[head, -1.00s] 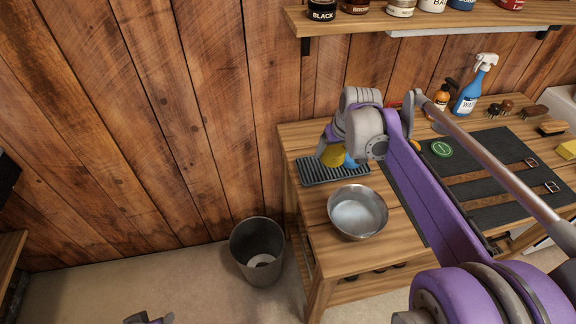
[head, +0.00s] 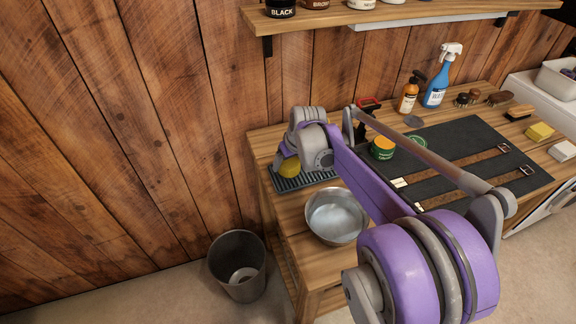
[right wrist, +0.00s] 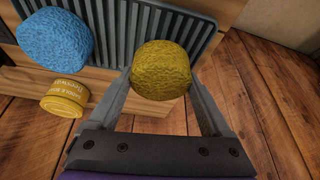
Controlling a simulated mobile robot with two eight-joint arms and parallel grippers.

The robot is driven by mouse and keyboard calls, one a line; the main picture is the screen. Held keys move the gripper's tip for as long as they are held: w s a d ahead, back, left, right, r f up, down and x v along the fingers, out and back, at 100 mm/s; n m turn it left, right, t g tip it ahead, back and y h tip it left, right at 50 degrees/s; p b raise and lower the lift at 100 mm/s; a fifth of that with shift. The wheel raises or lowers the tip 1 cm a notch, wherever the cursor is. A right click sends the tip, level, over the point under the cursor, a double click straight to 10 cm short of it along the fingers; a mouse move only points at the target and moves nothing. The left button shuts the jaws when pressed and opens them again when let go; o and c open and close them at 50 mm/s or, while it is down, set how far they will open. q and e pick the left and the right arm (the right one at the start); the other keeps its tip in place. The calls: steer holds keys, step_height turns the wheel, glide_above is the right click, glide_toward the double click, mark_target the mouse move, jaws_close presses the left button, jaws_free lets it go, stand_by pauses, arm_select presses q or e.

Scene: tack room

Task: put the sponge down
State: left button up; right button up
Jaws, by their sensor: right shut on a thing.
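My right gripper (head: 290,163) is shut on a rounded, rough yellow sponge (head: 289,171), at the left end of the workbench. In the right wrist view the sponge (right wrist: 161,70) sits between the two fingertips (right wrist: 162,88). Behind it is the dark ribbed tray (right wrist: 205,20), which also shows in the head view (head: 305,181). The sponge overlaps the tray in both views; I cannot tell whether they touch. A blue sponge (right wrist: 55,47) is at the tray's left in the right wrist view. My left gripper is not in view.
A metal bowl (head: 337,216) stands in front of the tray. A yellow tin (right wrist: 65,97) is near the blue sponge. A bin (head: 238,265) stands on the floor. A dark mat (head: 450,140) with straps, a green tin (head: 382,148) and bottles (head: 437,80) are further right.

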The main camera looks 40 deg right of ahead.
steer(key=shift+f, duration=0.75)
steer(key=shift+f, duration=0.2)
steer(key=o, duration=1.1)
steer(key=shift+r, duration=0.2)
steer(key=p+v, duration=0.1)
steer(key=v, duration=1.1)
steer(key=shift+w, duration=0.1)
jaws_close()
